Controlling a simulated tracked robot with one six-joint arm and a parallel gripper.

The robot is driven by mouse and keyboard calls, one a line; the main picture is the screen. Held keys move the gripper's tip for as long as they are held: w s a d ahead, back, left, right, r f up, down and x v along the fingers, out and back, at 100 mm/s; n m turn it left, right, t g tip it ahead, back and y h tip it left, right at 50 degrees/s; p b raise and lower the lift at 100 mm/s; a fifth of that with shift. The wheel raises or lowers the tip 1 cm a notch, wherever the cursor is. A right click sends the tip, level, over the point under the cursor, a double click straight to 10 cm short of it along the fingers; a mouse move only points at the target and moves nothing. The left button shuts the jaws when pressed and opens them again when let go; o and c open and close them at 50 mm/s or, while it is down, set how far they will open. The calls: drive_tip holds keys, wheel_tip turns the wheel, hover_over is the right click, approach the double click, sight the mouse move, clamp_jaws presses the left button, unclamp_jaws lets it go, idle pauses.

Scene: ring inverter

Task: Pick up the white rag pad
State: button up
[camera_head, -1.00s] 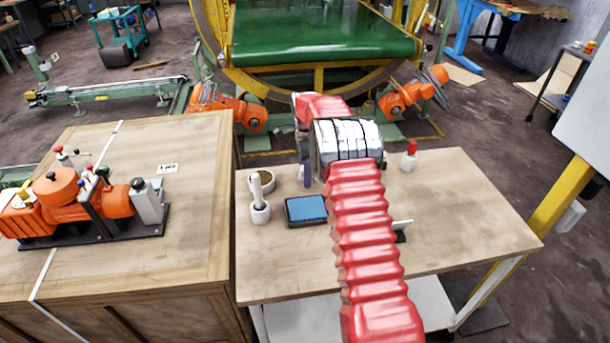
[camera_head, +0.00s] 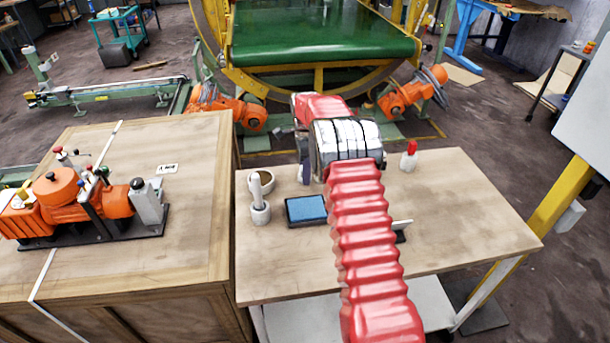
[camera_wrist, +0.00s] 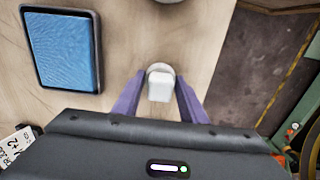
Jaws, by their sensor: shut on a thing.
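The white rag pad (camera_wrist: 159,88) shows in the wrist view as a small white block-shaped top over a rounder pale part. It sits between the purple fingers of my gripper (camera_wrist: 159,92), which is shut on it. In the head view, my gripper (camera_head: 305,178) points down at the back left part of the wooden table, and the pad is mostly hidden by the fingers and wrist. I cannot tell whether the pad touches the table.
A blue pad in a black tray (camera_head: 306,210) lies close by on the table (camera_head: 460,220). A red-topped bottle (camera_head: 409,156) stands at the right. The table's right side is mostly clear.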

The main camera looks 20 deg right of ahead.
wheel_tip(320, 180, up, 10)
drive_tip(key=shift+r, duration=0.1)
idle(0.6)
idle(0.4)
